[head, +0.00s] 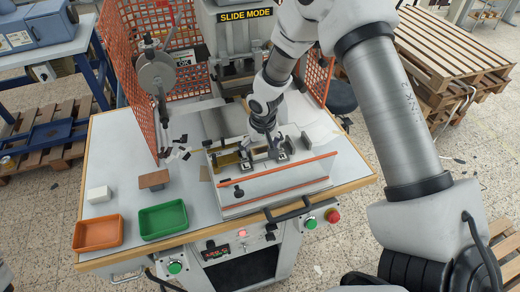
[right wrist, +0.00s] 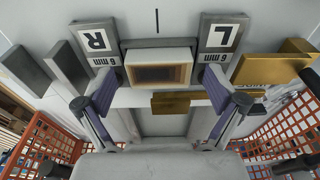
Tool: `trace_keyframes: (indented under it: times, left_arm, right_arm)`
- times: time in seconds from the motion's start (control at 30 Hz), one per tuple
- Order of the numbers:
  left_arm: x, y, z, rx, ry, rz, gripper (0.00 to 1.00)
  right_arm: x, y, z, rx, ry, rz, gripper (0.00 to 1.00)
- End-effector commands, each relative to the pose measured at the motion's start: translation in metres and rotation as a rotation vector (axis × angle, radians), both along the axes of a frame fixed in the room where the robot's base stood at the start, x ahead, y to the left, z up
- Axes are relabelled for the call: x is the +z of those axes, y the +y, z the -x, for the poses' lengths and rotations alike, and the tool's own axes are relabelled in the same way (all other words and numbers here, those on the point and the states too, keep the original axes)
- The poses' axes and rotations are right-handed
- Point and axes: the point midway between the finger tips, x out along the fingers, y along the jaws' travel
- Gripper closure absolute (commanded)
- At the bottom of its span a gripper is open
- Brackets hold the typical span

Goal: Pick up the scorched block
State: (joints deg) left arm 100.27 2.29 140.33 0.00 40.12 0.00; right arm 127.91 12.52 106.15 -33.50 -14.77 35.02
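The scorched block (right wrist: 160,73) is a pale block with a dark brown, burnt-looking face. In the right wrist view it sits upright between the two fingers of my right gripper (right wrist: 158,88). The fingers stand open on either side of it, and a narrow gap seems to show at each side. In the head view my right gripper (head: 265,148) reaches down onto the press bed (head: 270,187), and I cannot make out the block there. My left gripper is not in view.
Gauge blocks marked R (right wrist: 95,42) and L (right wrist: 219,38) flank the block. Gold pieces (right wrist: 170,103) lie close by. An orange tray (head: 98,232), a green tray (head: 163,219), a white block (head: 98,194) and a brown-topped block (head: 154,180) are at left. Orange mesh guards (head: 130,75) rise behind.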

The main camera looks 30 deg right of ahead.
Motion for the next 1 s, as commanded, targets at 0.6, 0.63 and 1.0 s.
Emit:
trace_keyframes:
  times: [0.6, 0.63, 1.0]
  left_arm:
    - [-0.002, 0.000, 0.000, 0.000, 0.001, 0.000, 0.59]
    - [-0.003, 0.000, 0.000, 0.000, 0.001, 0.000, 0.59]
    - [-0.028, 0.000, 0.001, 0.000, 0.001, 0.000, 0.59]
  right_arm:
    - [0.000, 0.000, 0.001, 0.000, 0.002, 0.000, 0.74]
    - [0.002, 0.000, 0.001, 0.000, 0.001, 0.000, 0.74]
    - [0.067, 0.000, -0.001, -0.001, -0.006, 0.000, 0.74]
